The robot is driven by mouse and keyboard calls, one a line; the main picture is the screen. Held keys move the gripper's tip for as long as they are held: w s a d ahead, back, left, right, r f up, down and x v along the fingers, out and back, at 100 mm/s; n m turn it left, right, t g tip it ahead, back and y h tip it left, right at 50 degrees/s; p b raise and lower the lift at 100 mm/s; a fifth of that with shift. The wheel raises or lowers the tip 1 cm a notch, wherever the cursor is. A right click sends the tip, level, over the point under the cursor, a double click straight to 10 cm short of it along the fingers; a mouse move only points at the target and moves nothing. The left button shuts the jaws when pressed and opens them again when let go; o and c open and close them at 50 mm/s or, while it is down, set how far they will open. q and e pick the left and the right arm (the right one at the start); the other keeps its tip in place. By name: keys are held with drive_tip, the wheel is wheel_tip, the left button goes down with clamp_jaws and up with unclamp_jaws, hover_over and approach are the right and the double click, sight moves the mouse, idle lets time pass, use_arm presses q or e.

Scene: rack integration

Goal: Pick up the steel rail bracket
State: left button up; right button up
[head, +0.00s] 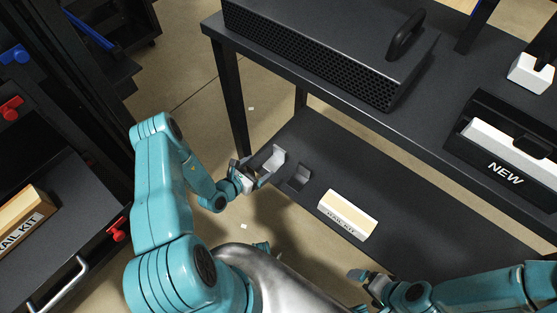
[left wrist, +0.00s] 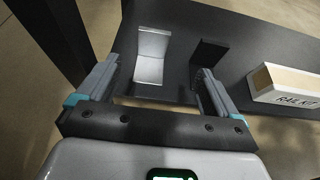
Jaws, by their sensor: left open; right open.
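The steel rail bracket (head: 277,157), a light silver bent plate, lies near the left end of the cart's lower shelf (head: 330,157). It also shows in the left wrist view (left wrist: 151,58), upper centre, between the lines of the two fingers. My left gripper (head: 257,172) is open and empty, right at the bracket's near-left side. In the left wrist view its jaws (left wrist: 155,72) stand apart on either side of the bracket, with no clear contact. My right gripper (head: 367,279) is open and empty, low and right, in front of the shelf.
A dark bracket (head: 297,178) lies just right of the steel one, close to my left gripper's right finger. A rail kit box (head: 348,213) is further right on the shelf. A black cart leg (head: 232,105) rises at the left. The upper shelf (head: 330,98) overhangs behind.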

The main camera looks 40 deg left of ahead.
sight(279, 152)
use_arm(q)
drive_tip(key=b+x, duration=0.1)
drive_tip(key=x, duration=0.4)
drive_tip(key=b+x, duration=0.2)
drive_tip(key=x, duration=0.3)
drive_tip(key=shift+w+a+f, duration=0.15)
drive_tip(key=shift+a, duration=0.05)
drive_tip(key=x, duration=0.1)
drive_tip(key=b+x, duration=0.1)
drive_tip(key=x, duration=0.1)
drive_tip(key=b+x, duration=0.1)
drive_tip(key=shift+w+a+f, duration=0.25)
drive_tip(key=shift+a+f, duration=0.1)
drive_tip(key=shift+w, duration=0.2)
drive_tip(key=c, duration=1.1)
